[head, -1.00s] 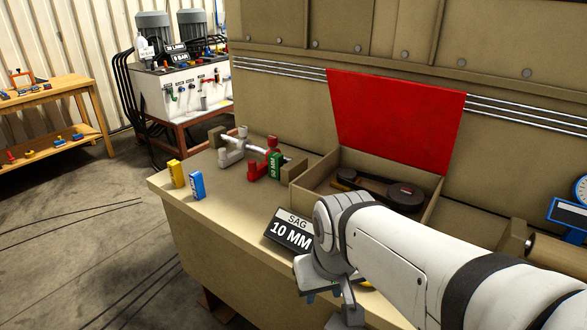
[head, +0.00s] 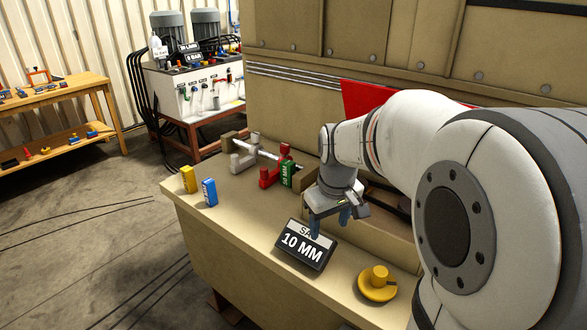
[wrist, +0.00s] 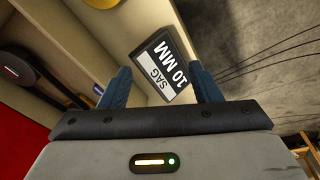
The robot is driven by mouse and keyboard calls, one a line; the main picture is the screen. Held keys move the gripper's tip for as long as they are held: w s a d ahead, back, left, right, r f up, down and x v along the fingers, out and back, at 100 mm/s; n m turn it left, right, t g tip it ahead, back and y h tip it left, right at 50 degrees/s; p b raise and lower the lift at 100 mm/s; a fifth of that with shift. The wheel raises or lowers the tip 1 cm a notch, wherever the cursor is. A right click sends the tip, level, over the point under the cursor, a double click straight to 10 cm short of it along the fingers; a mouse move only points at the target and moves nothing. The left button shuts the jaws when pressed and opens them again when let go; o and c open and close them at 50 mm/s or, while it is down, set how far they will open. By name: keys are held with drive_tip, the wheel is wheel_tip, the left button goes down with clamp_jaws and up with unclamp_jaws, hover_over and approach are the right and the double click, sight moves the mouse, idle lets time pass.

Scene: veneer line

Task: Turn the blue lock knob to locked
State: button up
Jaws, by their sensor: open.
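I cannot make out a blue lock knob for certain in either view. A round yellow knob (head: 377,282) sits on the front of the bench top; it is partly at the top edge of the wrist view (wrist: 101,3). My gripper (head: 330,220) is open and empty above the bench, just behind the black SAG 10 MM sign (head: 304,246). In the wrist view its two blue fingers stand apart, with the sign (wrist: 163,68) beyond and between them. Small coloured controls on the far white hydraulic unit (head: 192,88) are too small to tell.
A yellow block (head: 188,179) and a blue block (head: 209,192) stand at the bench's left end. A red clamp and green 10 MM block (head: 287,174) are behind them. A red lid (head: 362,99) is partly hidden by my arm. Open floor lies left.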

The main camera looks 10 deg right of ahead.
drive_tip(key=w+d+f+n+p, duration=0.1)
drive_tip(key=w+d+f+p, duration=0.1)
drive_tip(key=w, duration=0.5)
drive_tip(key=w+d+f+n+g+p, duration=0.1)
drive_tip(key=w+d+f+n+p, duration=0.1)
drive_tip(key=w+d, duration=0.4)
drive_tip(key=w+d+f+n+p, duration=0.1)
drive_tip(key=w+d+f, duration=0.3)
drive_tip(key=w+d, duration=0.2)
drive_tip(key=shift+w+d+f+n+g+p, duration=0.1)
drive_tip(key=shift+w+f+n+g+p, duration=0.1)
drive_tip(key=shift+w, duration=0.25)
drive_tip(key=shift+w+d+f+n+g+p, duration=0.1)
drive_tip(key=shift+w+f+n+g+p, duration=0.1)
drive_tip(key=shift+w, duration=0.2)
drive_tip(key=shift+w+f, duration=0.1)
drive_tip(key=shift+f, duration=0.15)
wheel_tip(320, 180, down, 8)
drive_tip(key=shift+r+p, duration=0.2)
drive_tip(key=shift+p, duration=0.75)
drive_tip(key=shift+c, duration=0.5)
